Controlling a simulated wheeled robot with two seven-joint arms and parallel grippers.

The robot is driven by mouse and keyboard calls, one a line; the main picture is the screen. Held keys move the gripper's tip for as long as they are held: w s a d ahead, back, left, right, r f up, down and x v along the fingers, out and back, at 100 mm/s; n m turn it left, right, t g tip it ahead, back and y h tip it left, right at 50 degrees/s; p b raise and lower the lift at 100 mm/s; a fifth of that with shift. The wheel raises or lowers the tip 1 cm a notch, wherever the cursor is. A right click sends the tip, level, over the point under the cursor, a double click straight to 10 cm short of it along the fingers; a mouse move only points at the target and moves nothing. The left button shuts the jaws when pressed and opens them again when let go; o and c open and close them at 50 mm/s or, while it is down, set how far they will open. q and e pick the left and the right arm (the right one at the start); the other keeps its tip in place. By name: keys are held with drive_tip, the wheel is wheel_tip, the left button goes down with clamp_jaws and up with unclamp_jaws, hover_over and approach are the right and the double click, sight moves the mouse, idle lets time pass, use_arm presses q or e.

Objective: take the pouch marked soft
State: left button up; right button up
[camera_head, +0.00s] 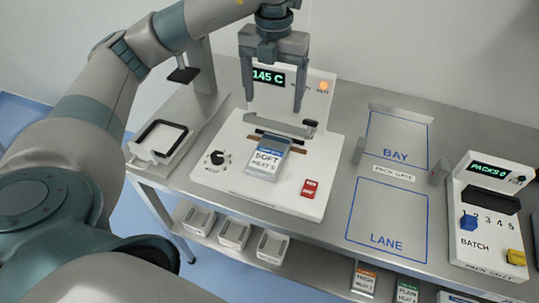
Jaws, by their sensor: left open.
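The pouch marked SOFT (267,159) is blue-grey with a white label reading "SOFT HEAT 3". It lies on the white sealing machine (232,178), its upper end at the machine's brown bar. My left gripper (272,105) is open and empty, its fingers pointing down above and behind the pouch, in front of the machine's display reading 145 C. The fingertips appear apart from the pouch. My right gripper is not in view.
The machine has a dark knob (216,158) and a red button (309,188). Blue outlines mark BAY (396,142) and LANE (387,215) on the metal table. A PACK TALLY box (485,228) stands at right. Small white trays (233,233) and other pouches (364,279) sit lower in front.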

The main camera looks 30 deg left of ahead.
use_arm(q)
drive_tip(key=p, duration=0.3)
hover_over(271, 149)
drive_tip(key=f, duration=1.1)
drive_tip(key=shift+s+d, duration=0.1)
drive_tip(key=shift+d, duration=0.1)
drive_tip(key=shift+f, duration=0.4)
drive_tip(key=shift+a+f+p, duration=0.1)
drive_tip(key=shift+f+p, duration=0.8)
drive_tip(key=shift+p, duration=0.25)
wheel_tip(271, 149, down, 2)
drive_tip(key=shift+p, duration=0.5)
drive_tip(key=shift+f, duration=0.7)
drive_tip(key=c, duration=0.9)
